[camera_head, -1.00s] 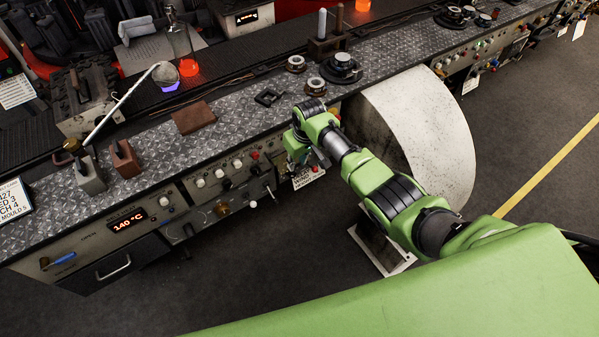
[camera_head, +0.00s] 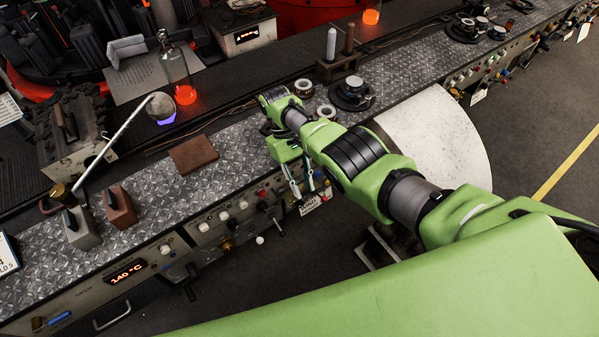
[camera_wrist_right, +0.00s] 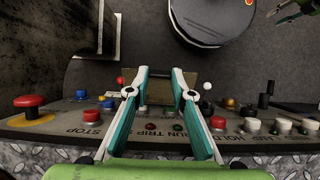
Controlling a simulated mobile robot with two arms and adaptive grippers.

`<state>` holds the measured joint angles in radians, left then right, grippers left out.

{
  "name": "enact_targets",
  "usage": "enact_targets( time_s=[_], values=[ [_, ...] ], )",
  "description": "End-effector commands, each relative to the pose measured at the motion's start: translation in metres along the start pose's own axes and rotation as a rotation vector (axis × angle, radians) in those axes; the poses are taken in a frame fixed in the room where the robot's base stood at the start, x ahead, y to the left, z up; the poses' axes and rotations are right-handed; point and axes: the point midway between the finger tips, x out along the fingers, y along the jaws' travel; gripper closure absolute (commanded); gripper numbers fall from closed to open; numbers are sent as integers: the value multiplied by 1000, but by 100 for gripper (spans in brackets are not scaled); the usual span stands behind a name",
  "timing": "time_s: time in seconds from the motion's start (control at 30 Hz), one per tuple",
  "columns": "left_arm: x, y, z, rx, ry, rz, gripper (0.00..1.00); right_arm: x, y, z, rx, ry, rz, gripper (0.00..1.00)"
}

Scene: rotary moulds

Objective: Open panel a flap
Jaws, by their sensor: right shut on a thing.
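My right gripper (camera_head: 304,186) points down at the front control panel (camera_head: 213,226), below the counter edge. In the right wrist view, its two teal-and-white fingers (camera_wrist_right: 160,88) stand on either side of a small brown plate (camera_wrist_right: 158,86), shut on it. The plate appears to be the flap; its letter is not readable, and I cannot tell how far it is tilted. My left gripper is not in the head view.
A white tag (camera_head: 311,204) hangs beside the gripper. A brown block (camera_head: 194,154) and dark round moulds (camera_head: 352,93) lie on the counter. A pale curved cover (camera_head: 435,140) stands to the right.

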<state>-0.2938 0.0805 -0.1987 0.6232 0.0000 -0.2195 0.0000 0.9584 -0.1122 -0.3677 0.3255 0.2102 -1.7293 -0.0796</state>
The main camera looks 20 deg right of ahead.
Motion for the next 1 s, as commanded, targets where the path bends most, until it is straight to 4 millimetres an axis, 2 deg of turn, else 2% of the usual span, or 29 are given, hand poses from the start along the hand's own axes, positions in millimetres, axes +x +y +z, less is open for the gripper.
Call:
enact_targets(
  time_s=[0.1,0.5,0.53,0.57,1.0],
  values=[
    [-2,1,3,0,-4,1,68,6,-3,5,-1,-19,-3,100],
    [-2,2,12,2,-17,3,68,9,-3,6,0,-25,-4,100],
    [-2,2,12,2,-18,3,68,9,-3,6,0,-26,-4,70],
    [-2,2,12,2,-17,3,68,9,-3,6,0,-26,-4,63],
    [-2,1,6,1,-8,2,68,4,-2,5,0,-19,-1,61]
  ],
)
